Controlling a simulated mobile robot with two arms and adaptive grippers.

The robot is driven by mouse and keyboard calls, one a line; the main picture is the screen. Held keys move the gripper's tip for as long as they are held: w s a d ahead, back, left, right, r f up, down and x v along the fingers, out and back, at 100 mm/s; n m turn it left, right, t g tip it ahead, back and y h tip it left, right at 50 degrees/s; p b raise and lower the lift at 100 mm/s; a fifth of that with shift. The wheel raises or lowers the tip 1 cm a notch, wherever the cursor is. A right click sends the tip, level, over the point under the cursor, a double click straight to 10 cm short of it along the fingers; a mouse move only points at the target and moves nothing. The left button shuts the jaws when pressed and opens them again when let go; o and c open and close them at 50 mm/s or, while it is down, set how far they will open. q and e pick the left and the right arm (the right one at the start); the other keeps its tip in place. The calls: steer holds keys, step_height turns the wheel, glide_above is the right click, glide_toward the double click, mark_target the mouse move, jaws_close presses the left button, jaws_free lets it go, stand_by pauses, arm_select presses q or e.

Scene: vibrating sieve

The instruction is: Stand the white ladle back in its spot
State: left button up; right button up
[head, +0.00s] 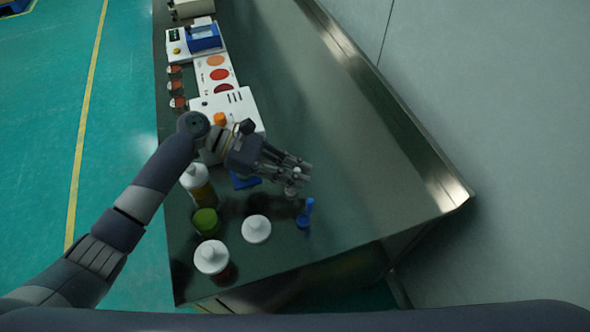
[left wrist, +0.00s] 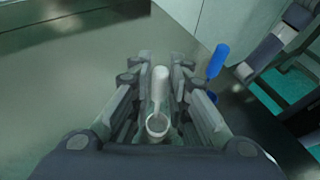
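My left gripper (head: 300,172) is over the table near its front right part. Its fingers are shut on the handle of the white ladle (left wrist: 160,82). In the left wrist view the pale handle stands between the fingers, with the round cup end (left wrist: 157,125) below it. In the head view only a small pale part of the ladle (head: 292,190) shows below the fingers. A blue ladle (head: 307,212) stands upright just in front of the gripper, and it also shows right of the fingers in the left wrist view (left wrist: 218,60). My right gripper is out of view.
White-lidded jars (head: 211,257) (head: 196,183), a green-topped jar (head: 206,221) and a white round lid (head: 256,229) stand left of the ladles. A white machine (head: 228,105) is behind. The dark metal table (head: 340,130) is clear on the right, with a raised back edge.

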arm_select(q)
steer(key=shift+o, duration=0.4)
steer(key=shift+r, duration=0.15)
steer(key=b+v, duration=0.2)
steer(key=v, duration=1)
